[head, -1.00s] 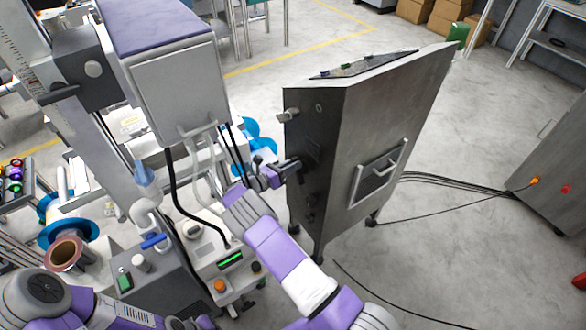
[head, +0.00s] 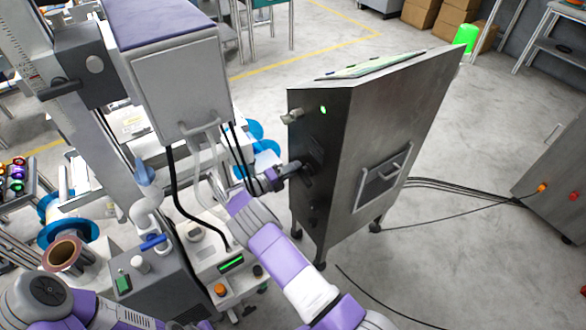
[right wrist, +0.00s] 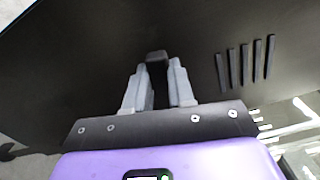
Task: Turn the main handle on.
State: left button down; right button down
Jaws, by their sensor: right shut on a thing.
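The main handle, a small black lever (right wrist: 157,58), is on the dark side face of the grey metal cabinet (head: 395,120). My right gripper (right wrist: 158,84) is shut on the handle, with one finger on each side of it in the right wrist view. In the head view my right gripper (head: 290,170) reaches against the cabinet's left side and mostly hides the handle. My left gripper is not in view.
A machine with a grey box (head: 178,85) and hanging cables stands left of my right arm. Black cables (head: 450,188) lie on the floor to the right. Vent slots (right wrist: 245,72) are beside the handle.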

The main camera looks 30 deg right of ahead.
jog(key=shift+s+f+n, duration=0.3)
jog(key=shift+f+n, duration=0.4)
jog(key=shift+n, duration=0.4)
jog(key=c, duration=1)
grip_release()
jog(key=shift+r, duration=0.1)
jog(key=shift+o, duration=0.2)
jog(key=shift+r, duration=0.1)
jog(key=a+p, duration=0.1)
jog(key=a, duration=0.6)
jog(key=shift+s+a, duration=0.25)
jog(key=shift+s, duration=0.05)
